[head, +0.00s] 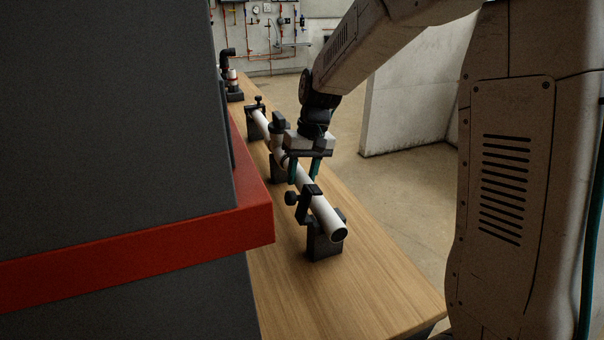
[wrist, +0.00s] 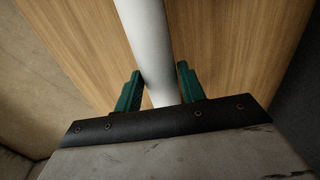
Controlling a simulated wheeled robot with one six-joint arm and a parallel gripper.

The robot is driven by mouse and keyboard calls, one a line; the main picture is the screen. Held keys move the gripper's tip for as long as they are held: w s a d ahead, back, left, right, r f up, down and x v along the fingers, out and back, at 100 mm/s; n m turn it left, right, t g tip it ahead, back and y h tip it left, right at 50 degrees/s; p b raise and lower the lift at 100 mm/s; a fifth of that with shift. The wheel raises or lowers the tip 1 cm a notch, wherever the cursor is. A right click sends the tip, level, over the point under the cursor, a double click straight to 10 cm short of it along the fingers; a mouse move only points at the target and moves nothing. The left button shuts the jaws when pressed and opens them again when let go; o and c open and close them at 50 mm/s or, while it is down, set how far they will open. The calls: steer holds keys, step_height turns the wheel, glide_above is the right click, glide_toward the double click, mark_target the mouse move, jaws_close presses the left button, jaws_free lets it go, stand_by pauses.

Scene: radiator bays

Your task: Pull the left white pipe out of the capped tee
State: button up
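A white pipe run lies along the wooden bench in the head view. Its near white pipe (head: 325,213) ends in an open mouth toward me and rests in a black clamp stand. Farther back, a dark capped tee (head: 279,125) joins it to the far white pipe (head: 260,118); my gripper partly hides this joint. My gripper (head: 304,171) points down at the near pipe, between the tee and the near clamp. In the wrist view the white pipe (wrist: 149,45) runs between the two green fingers (wrist: 159,85). The fingers are apart, with a slight gap beside the pipe.
The near clamp (head: 306,204) has a black arm and knob over the pipe. A far clamp (head: 257,103) stands behind the tee. A dark cabinet with a red band (head: 150,250) blocks the left. The bench (head: 350,285) is bare at its near end.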

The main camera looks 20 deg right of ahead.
mark_target(309, 181)
jaws_close()
steer(key=shift+s+f, duration=0.1)
steer(key=shift+s, duration=1.9)
steer(key=o, duration=0.6)
jaws_free()
steer(key=shift+c, duration=0.2)
steer(key=r, duration=0.2)
steer(key=d+r, duration=0.1)
steer(key=r, duration=0.4)
steer(key=shift+d+r, duration=0.3)
steer(key=shift+r, duration=0.1)
